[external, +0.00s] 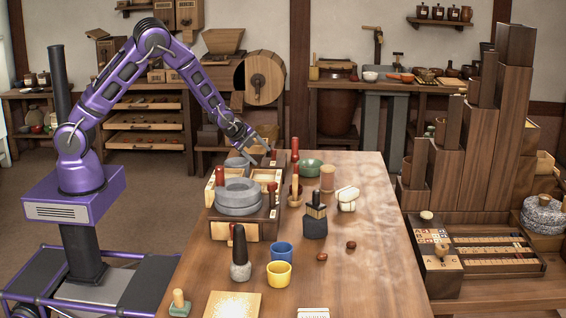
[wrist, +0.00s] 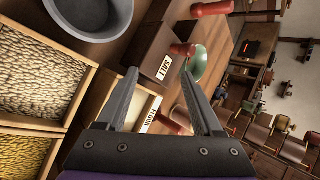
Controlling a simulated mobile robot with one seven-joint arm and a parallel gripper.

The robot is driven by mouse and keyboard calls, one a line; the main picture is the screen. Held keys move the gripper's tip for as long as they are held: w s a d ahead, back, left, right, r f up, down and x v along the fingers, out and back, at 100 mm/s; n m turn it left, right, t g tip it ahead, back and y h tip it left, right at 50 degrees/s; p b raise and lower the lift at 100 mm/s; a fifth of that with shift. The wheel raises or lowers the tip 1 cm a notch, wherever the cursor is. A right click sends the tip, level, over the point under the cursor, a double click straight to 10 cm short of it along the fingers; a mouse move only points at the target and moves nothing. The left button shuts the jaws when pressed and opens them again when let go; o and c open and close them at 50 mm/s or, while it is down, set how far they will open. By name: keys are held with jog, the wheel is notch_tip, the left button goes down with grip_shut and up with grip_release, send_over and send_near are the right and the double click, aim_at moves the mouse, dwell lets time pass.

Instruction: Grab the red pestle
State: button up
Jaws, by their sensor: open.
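Several red upright pieces stand near my gripper (external: 262,148), and I cannot tell which one is the red pestle. One red piece (external: 294,146) stands at the table's back, right of the gripper. Another red-topped piece (external: 295,188) stands nearer, right of the quern. Two more show at the quern box, one at its left (external: 219,176) and one at its right (external: 272,187). In the wrist view my gripper (wrist: 159,71) is open, with nothing between the fingertips. A red rod (wrist: 212,8) lies across the top; red knobs show beyond the fingers (wrist: 182,50) and behind the right finger (wrist: 178,117).
The grey stone quern (external: 239,203) sits on a compartment box. Grain trays (wrist: 40,70) and a grey bowl (wrist: 92,12) show in the wrist view. The table's right side (external: 375,220) is mostly clear.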

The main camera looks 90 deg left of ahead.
jog(key=a+m+y, duration=0.3)
jog(key=a+m, duration=0.4)
jog(key=m, duration=0.1)
jog(key=m+t+y+b, duration=0.1)
jog(key=m+t+b, duration=0.1)
jog(key=m, duration=0.4)
send_near(293, 142)
jog(key=x, duration=1.1)
jog(key=shift+w+a+f, duration=0.1)
jog(key=shift+w+a, duration=0.05)
jog(key=shift+a, duration=0.1)
jog(key=shift+t, duration=0.3)
grip_shut()
